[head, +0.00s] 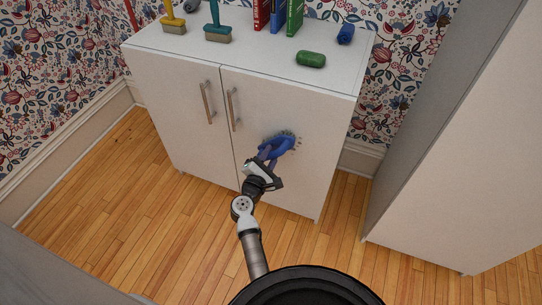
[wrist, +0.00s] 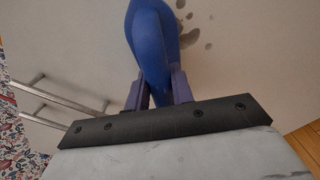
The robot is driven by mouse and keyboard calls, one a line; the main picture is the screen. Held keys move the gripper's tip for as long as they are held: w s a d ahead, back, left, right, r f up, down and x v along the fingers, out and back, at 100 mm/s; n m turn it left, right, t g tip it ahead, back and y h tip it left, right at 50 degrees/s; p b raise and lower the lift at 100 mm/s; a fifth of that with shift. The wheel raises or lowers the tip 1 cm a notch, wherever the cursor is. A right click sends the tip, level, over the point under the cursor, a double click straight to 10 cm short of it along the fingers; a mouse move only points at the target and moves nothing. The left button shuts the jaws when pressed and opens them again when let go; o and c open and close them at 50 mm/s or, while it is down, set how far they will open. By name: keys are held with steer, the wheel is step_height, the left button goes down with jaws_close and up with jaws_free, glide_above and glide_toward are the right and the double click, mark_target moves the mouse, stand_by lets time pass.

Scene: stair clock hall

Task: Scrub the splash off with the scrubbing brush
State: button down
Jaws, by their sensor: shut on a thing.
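The blue scrubbing brush (head: 280,144) is in my gripper (head: 267,157), against or just in front of the cabinet's right door. In the wrist view the brush (wrist: 152,45) stands between the two fingers of my gripper (wrist: 157,90), which are shut on its narrow end. The splash (head: 298,139) is a scatter of dark grey-brown spots on that door. It shows around the upper and right side of the brush, and in the wrist view its spots (wrist: 193,36) lie right of the brush. The brush hides part of it. I cannot tell whether the brush touches the door.
The white cabinet (head: 185,125) has two doors with bar handles (head: 207,102). On top are a yellow-handled brush (head: 173,22), a teal-handled brush (head: 216,30), books (head: 295,16), a green bar (head: 311,59) and a blue roll (head: 346,33). A tall white unit (head: 460,150) stands right. Floor at left is clear.

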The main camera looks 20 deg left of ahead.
steer(key=shift+d+r, duration=0.2)
steer(key=shift+d, duration=0.65)
steer(key=shift+d+r, duration=0.2)
steer(key=shift+d, duration=0.65)
steer(key=d, duration=0.5)
steer(key=shift+w+a+r+b, duration=0.1)
steer(key=shift+a+b, duration=0.05)
steer(key=shift+a, duration=1)
steer(key=shift+w+a+b, duration=0.1)
steer(key=shift+a+b, duration=0.05)
steer(key=shift+a, duration=1)
steer(key=shift+a+b, duration=0.5)
steer(key=shift+a, duration=1.2)
steer(key=shift+s, duration=0.1)
steer(key=shift+s, duration=3.05)
